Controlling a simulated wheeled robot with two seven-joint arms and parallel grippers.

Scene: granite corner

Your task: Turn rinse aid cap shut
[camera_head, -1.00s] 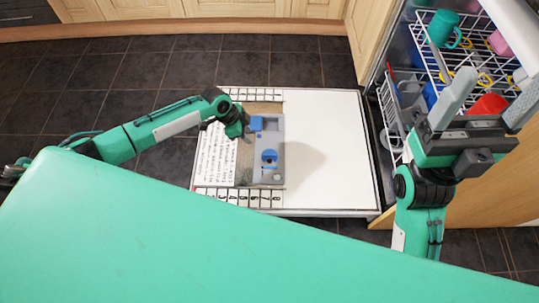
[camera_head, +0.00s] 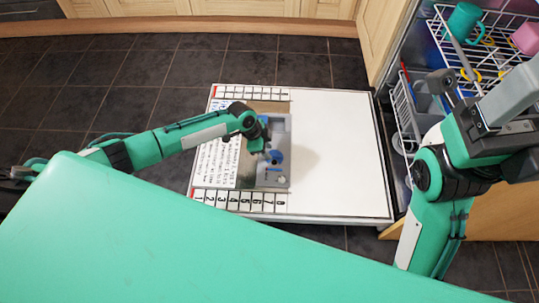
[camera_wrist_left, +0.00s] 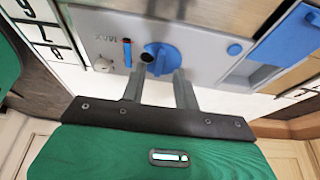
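The blue rinse aid cap (camera_head: 275,157) is a round knob on the grey dispenser panel (camera_head: 272,180), set in the dishwasher door. In the left wrist view the cap (camera_wrist_left: 168,57) sits just beyond my fingertips, with a dark round spot on its left side. My left gripper (camera_head: 266,154) is over the cap in the head view. Its two fingers (camera_wrist_left: 160,78) are apart, with nothing clearly held between them; contact with the cap cannot be told. My right gripper (camera_head: 478,92) is apart from the panel, near the racks, with its fingers spread and empty.
The open white door (camera_head: 340,150) lies flat, its right part clear. A blue lid (camera_wrist_left: 290,38) stands at the panel's other end. Dishwasher racks (camera_head: 465,60) with a teal mug (camera_head: 464,20) are at the right. Wooden cabinets (camera_head: 220,18) line the back.

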